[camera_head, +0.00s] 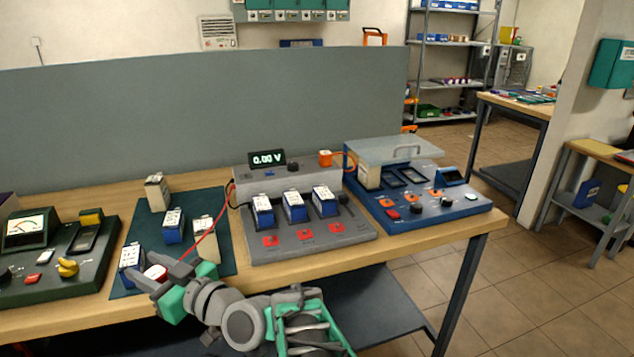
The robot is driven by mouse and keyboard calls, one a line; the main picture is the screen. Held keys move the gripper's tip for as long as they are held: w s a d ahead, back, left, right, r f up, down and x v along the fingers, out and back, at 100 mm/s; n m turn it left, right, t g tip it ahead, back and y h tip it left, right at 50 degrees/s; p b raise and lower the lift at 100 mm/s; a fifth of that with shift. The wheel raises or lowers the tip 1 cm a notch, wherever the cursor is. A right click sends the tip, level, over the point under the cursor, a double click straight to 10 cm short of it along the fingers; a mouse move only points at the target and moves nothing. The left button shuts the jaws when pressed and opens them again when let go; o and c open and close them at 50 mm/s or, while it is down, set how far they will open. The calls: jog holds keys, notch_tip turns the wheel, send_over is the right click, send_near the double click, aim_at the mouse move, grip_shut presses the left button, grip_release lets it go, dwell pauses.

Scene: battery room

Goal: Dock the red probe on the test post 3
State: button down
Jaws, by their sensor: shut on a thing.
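My gripper (157,274) is at the front left of the bench, over the front edge of a dark green mat. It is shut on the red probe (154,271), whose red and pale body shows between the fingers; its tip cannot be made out. A red lead runs from the probe up to the left side of the grey test station (306,252). The station's display (267,159) reads 0.00 V. Three red test posts (270,241), (306,235), (337,228) line its front; their numbers are too small to read. The gripper is well left of them.
Three blue-and-white batteries (294,206) stand on the station behind the posts. Several batteries stand on the mat (225,262) near my gripper. A green meter unit (92,273) is at the left, a blue unit with a clear lid (440,215) at the right. A grey panel (200,115) backs the bench.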

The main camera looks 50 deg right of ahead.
jog(key=w+d+r+m+h, duration=0.1)
jog(key=w+d+m+h, duration=0.2)
jog(key=d, duration=1.1)
jog(key=m+g+h, duration=0.2)
jog(key=m+h, duration=0.4)
jog(key=h, duration=0.5)
send_over(330, 204)
jog(key=v, duration=0.3)
jog(key=shift+s+f+b, duration=0.2)
jog(key=shift+f+b, duration=1.5)
jog(key=shift+f, duration=1.05)
jog(key=shift+s+a+b, duration=0.1)
jog(key=shift+a+b, duration=0.05)
jog(key=shift+b, duration=0.7)
jog(key=shift+f+b, duration=0.6)
jog(key=shift+b, duration=0.1)
jog(key=c, duration=1.2)
grip_release()
